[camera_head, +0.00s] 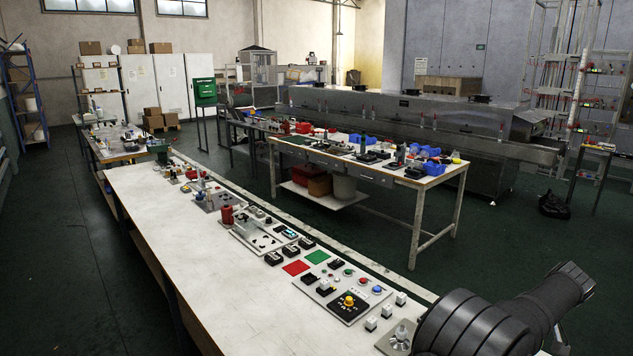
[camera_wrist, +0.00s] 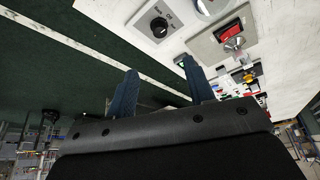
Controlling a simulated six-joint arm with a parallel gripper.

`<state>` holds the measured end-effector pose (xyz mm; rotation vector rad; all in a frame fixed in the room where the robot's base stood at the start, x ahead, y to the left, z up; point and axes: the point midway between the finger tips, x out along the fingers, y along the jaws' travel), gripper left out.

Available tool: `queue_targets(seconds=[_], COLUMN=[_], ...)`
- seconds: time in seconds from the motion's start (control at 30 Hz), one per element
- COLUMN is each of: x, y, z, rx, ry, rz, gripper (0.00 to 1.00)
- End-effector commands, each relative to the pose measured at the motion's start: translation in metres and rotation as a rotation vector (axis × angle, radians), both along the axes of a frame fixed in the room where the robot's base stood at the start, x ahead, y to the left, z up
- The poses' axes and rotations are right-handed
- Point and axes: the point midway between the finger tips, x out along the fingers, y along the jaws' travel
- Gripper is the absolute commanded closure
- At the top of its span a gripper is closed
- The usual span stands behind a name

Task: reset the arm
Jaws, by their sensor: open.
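My gripper (camera_wrist: 161,88) shows in the wrist view as two blue fingers standing apart, with nothing between them. The dark green floor and the edge of a white bench lie beyond the fingers. My dark arm (camera_head: 500,315) fills the lower right corner of the head view, over the near end of the white bench (camera_head: 190,260). The gripper's fingers cannot be made out in the head view. No object is held.
A black knob (camera_wrist: 159,27) and a red switch (camera_wrist: 229,31) lie near the fingers. A second table (camera_head: 440,180) stands behind. Bare bench lies left of the panels.

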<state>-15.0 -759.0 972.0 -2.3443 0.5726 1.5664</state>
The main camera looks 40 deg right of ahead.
Motion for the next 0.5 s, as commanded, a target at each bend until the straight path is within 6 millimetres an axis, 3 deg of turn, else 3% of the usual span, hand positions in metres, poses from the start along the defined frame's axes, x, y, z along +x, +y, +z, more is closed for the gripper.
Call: queue_targets(seconds=[0.1,0.5], x=[-0.009,0.021], y=[0.004,-0.011], z=[0.024,-0.058], rx=[-0.004,0.003], ry=[0.001,0.000], rz=[-0.002,0.001], gripper=[0.51,0.51])
